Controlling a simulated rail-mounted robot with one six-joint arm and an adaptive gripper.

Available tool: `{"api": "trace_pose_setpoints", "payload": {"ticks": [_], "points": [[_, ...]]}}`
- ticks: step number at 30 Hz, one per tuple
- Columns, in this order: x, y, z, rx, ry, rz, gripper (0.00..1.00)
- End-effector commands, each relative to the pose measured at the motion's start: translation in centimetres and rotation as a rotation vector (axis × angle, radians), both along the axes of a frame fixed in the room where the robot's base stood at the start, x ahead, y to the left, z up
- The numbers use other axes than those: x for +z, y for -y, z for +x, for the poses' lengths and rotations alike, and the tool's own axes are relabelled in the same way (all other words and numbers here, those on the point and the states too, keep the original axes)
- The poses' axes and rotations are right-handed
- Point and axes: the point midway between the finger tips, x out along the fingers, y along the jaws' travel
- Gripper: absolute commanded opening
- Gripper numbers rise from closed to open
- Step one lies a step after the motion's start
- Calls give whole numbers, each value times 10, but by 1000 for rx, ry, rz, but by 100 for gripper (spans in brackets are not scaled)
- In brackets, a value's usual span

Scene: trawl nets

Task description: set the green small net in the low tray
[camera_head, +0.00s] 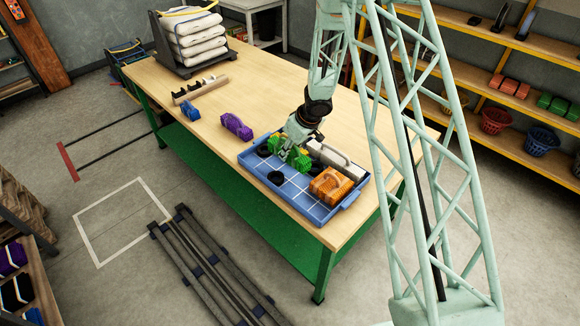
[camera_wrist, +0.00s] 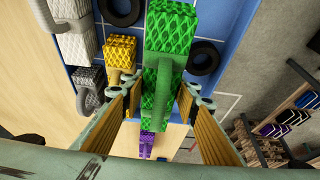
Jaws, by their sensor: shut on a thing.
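The green small net (camera_head: 304,161) is between the fingers of my gripper (camera_head: 292,153), over the blue low tray (camera_head: 250,171). In the wrist view the green net (camera_wrist: 170,48) shows a ribbed bundle with a looped handle, between both fingers (camera_wrist: 160,95). My gripper is shut on it. The net's far part lies over the blue tray floor (camera_wrist: 205,22); I cannot tell whether its underside touches the tray. My gripper partly hides the net in the head view.
The tray also holds an orange net (camera_head: 331,185), a pale net (camera_head: 335,158) and black rings (camera_head: 276,178). A yellow net (camera_wrist: 118,55) is left of the green one in the wrist view. A purple net (camera_head: 237,126) lies on the table outside the tray.

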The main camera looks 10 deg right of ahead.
Motion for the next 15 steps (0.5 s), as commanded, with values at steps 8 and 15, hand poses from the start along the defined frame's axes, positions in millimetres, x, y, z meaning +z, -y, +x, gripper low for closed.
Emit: {"api": "trace_pose_setpoints", "payload": {"ticks": [8,15], "points": [[-27,0,0,-1,0,0,15],[-29,0,0,0,0,0,15]]}}
